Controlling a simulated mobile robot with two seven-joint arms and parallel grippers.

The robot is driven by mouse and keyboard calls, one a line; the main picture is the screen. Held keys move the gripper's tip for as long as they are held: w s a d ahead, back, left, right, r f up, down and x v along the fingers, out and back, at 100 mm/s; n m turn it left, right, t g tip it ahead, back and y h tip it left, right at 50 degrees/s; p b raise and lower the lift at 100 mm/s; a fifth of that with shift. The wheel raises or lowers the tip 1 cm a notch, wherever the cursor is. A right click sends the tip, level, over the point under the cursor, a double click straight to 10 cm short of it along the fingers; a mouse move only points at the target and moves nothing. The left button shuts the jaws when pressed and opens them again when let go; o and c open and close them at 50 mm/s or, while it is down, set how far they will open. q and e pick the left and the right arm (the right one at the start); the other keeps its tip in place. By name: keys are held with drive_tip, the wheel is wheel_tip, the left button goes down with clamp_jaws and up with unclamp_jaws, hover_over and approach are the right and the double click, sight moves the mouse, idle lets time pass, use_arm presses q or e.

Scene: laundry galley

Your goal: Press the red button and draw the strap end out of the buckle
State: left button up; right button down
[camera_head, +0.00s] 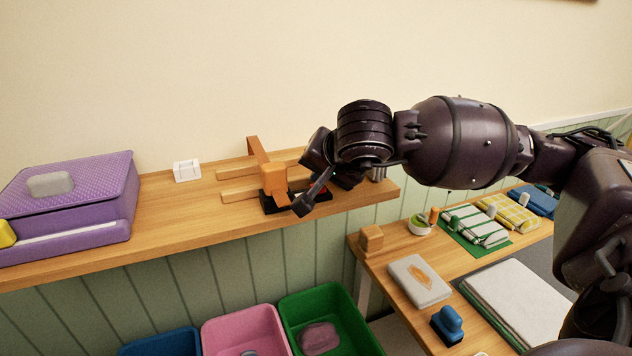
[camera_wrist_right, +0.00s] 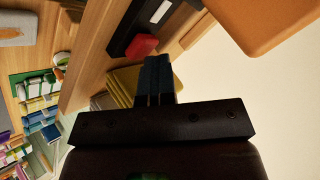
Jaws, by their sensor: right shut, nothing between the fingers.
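My right gripper (camera_head: 303,205) reaches in from the right over the wooden shelf. Its dark fingers (camera_wrist_right: 157,68) are closed together and empty. The red button (camera_wrist_right: 143,45) sits on a black buckle body (camera_wrist_right: 135,22) with a white patch. The fingertips are close to the button in the wrist view; I cannot tell whether they touch it. In the head view the black buckle (camera_head: 268,203) is partly hidden by an orange block (camera_head: 273,176) and my gripper. The orange piece (camera_wrist_right: 255,18) is large in the wrist view. I cannot make out the strap end clearly. My left gripper is not in view.
A purple box (camera_head: 120,190) and a white switch-like block (camera_head: 187,171) stand on the shelf (camera_head: 160,220) to the left. Blue, pink (camera_head: 245,325) and green (camera_head: 335,300) bins are below. A lower table (camera_head: 385,265) at right holds folded cloths and a blue-handled tool (camera_head: 447,322).

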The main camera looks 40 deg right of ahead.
drive_tip(key=shift+d+r+p, duration=0.2)
drive_tip(key=shift+r+p, duration=0.2)
drive_tip(key=shift+r, duration=0.85)
drive_tip(key=shift+a+r, duration=0.1)
drive_tip(key=shift+r, duration=0.7)
drive_tip(key=shift+r+p, duration=0.4)
drive_tip(key=shift+r, duration=0.55)
drive_tip(key=shift+w, duration=0.1)
